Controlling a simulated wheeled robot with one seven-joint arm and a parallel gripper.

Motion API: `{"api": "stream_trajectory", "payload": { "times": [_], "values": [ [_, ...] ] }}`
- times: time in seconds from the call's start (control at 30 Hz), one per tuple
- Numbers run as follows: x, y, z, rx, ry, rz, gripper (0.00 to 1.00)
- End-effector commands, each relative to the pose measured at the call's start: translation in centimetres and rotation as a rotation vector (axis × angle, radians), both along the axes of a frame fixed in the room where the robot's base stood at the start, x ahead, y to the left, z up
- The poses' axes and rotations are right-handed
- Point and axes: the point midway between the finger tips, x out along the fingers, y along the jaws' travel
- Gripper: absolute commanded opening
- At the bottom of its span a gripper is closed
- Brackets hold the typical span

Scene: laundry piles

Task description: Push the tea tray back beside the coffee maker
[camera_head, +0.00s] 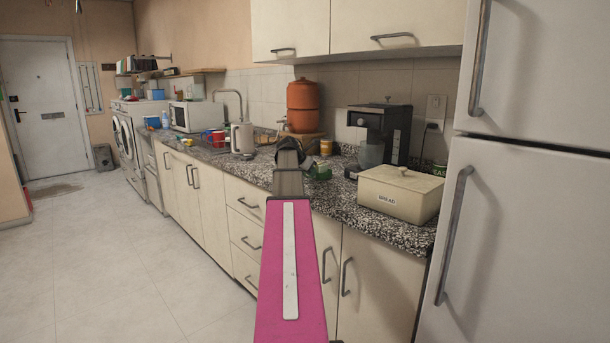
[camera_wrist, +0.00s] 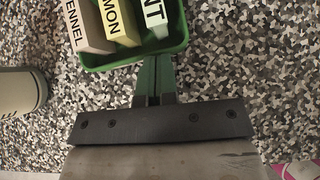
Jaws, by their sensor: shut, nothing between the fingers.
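The tea tray (camera_wrist: 118,63) is a small green tray at the top of the wrist view. It holds upright tea boxes, with labels ending "ENNEL", "MON" and "NT". In the head view the green tray (camera_head: 320,173) shows on the speckled counter, just right of my arm. The black coffee maker (camera_head: 396,128) with its glass jug stands behind and to the right of it. My gripper (camera_wrist: 154,64) is shut and empty, low over the counter. Its fingertips are at the tray's near rim; whether they touch it is unclear. In the head view my arm hides most of the fingers.
A cream bread box (camera_head: 400,192) stands right of the tray, in front of the coffee maker. A white kettle (camera_head: 243,139) is at left. A rounded pale object (camera_wrist: 20,92) is at the wrist view's left.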

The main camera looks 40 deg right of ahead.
Motion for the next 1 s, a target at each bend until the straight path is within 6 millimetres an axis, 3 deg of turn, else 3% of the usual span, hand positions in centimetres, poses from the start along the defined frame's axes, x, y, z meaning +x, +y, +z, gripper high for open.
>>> {"api": "stream_trajectory", "payload": {
  "times": [0.03, 0.3, 0.5, 0.63, 1.0],
  "values": [
    [0.4, -2.0, 0.1, 0.001, 0.000, -0.004, 0.00],
    [0.8, -10.1, 0.1, 0.000, 0.000, -0.003, 0.00],
    [0.9, -14.1, 0.1, 0.001, -0.001, -0.001, 0.00],
    [0.8, -14.9, 0.0, 0.000, -0.001, -0.001, 0.00],
    [0.8, -14.8, 0.0, 0.001, -0.001, -0.001, 0.00]
  ]
}}
